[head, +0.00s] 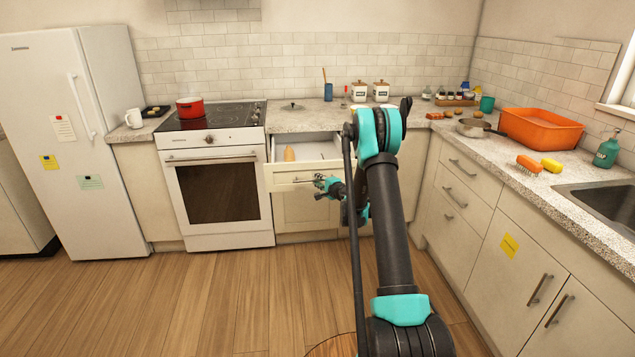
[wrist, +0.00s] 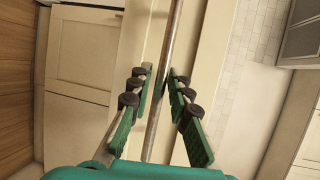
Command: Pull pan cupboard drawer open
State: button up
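The drawer (head: 291,177) right of the oven is pulled partway out, with its inside showing in the head view. My gripper (wrist: 160,75) looks shut on the handle. The contact at the tips is small and partly covered by the dark finger joints. My arm hides the drawer's right side in the head view.
A cupboard door (head: 300,207) is below the drawer. The oven (head: 217,190) stands close on the left, with a red pot (head: 190,107) on its hob. The right counter (head: 520,165) holds an orange tub (head: 541,130). The wooden floor (head: 200,300) in front is clear.

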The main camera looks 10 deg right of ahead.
jog(key=v, duration=1.2)
jog(key=shift+r, duration=0.1)
jog(key=s+a+r+n+g, duration=0.2)
jog(key=s+n, duration=0.1)
jog(key=s, duration=0.4)
jog(key=s+a+r+n+g+h, duration=0.1)
jog(key=s+a+r+n+g, duration=0.15)
jog(key=s, duration=0.45)
jog(key=s+a+r+n+g, duration=0.1)
jog(key=s+a+n+g, duration=0.15)
jog(key=s, duration=0.35)
jog(key=s+d+f+n+g+h, duration=0.1)
jog(key=s+d+f+n+h, duration=0.1)
jog(key=s, duration=1.1)
jog(key=s+d+f+n+g+h, duration=0.2)
jog(key=s+d+n+h, duration=0.1)
jog(key=s, duration=1.1)
jog(key=shift+s+d+f+n+g, duration=0.15)
jog(key=shift+s+d+n+g, duration=0.2)
jog(key=shift+n, duration=0.35)
jog(key=shift+w, duration=0.1)
